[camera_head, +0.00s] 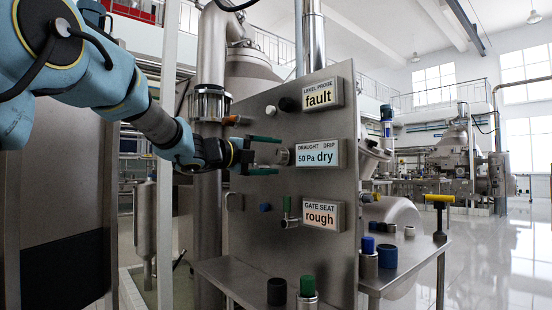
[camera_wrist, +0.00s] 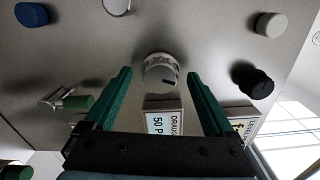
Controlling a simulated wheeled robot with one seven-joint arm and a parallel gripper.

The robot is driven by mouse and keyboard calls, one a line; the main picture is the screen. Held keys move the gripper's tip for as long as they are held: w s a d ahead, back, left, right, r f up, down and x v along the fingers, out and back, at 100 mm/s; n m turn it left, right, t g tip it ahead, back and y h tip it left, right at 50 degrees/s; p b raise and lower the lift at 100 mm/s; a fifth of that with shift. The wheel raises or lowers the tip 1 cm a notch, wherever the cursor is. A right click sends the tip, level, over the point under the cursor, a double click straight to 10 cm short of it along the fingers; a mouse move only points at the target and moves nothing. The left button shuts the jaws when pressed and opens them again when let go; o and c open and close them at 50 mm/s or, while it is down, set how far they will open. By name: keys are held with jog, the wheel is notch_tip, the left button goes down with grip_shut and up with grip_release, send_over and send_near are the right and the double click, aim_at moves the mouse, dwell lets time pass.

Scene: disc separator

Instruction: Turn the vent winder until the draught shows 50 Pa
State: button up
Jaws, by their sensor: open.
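The vent winder appears as a round pale metal knob (camera_head: 282,156) on the upright steel panel, just left of the draught display (camera_head: 318,156). The display reads 50 Pa for draught and "dry" for drip. In the wrist view the knob (camera_wrist: 158,72) has a dark mark toward its lower right. The display (camera_wrist: 162,121) is partly hidden there by my gripper's body. My gripper (camera_head: 272,155) is open in front of the panel, with its green fingers above and below the knob's line. In the wrist view the knob shows between the fingertips, with gaps on both sides.
The panel (camera_head: 255,230) also carries a "fault" display (camera_head: 321,95), a "rough" display (camera_head: 322,215), a black knob (camera_head: 289,104) and a green-handled tap (camera_head: 288,210). Green, blue and black capped pieces stand on the shelf below. A yellow-topped T-handle (camera_head: 439,200) stands at the right.

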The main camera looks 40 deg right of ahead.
jog(key=a, duration=0.8)
jog(key=shift+w+a, duration=0.25)
jog(key=shift+a, duration=0.15)
